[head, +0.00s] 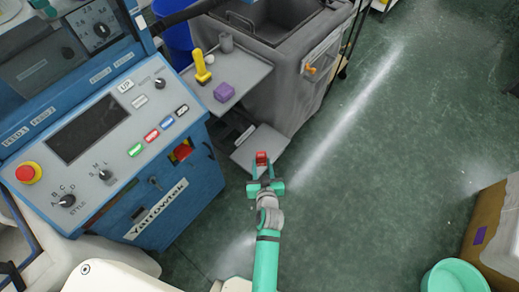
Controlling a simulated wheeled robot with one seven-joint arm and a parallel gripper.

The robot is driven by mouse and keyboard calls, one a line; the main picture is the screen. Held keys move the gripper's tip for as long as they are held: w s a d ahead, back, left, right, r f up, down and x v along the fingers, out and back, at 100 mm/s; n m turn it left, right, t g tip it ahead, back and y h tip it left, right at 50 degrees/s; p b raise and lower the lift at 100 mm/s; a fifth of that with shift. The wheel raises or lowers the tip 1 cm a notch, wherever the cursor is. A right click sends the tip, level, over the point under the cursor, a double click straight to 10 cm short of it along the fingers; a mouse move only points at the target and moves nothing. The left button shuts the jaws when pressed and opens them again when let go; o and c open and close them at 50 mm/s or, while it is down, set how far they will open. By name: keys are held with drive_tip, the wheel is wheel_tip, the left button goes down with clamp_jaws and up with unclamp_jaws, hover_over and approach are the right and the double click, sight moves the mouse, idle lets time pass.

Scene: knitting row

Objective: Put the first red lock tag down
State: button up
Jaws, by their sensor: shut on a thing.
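A small red lock tag (262,158) is between the fingers of my gripper (264,176), which is shut on it. The gripper is near the middle of the head view, and the tag shows at its far end. Behind it in the picture is a low grey plate (248,152) at the foot of the grey cart; I cannot tell whether the tag touches it or is above it. Another red piece (182,150) sits on the right side of the blue Yarrowtek machine (180,212), by a dark opening.
A cardboard box (490,225) and a green tub (455,277) stand lower right. Open green floor (400,140) lies between.

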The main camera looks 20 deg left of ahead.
drive_tip(key=w+a+f, duration=0.2)
drive_tip(key=w+f, duration=0.1)
drive_tip(key=w, duration=0.1)
drive_tip(key=w+a+f, duration=0.2)
drive_tip(key=w+f, duration=0.1)
drive_tip(key=w, duration=0.1)
drive_tip(key=w+a+f, duration=0.2)
drive_tip(key=w+f, duration=0.1)
drive_tip(key=w, duration=0.1)
drive_tip(key=shift+a+f, duration=0.15)
drive_tip(key=shift+f, duration=1.65)
drive_tip(key=shift+f, duration=0.15)
drive_tip(key=o, duration=1)
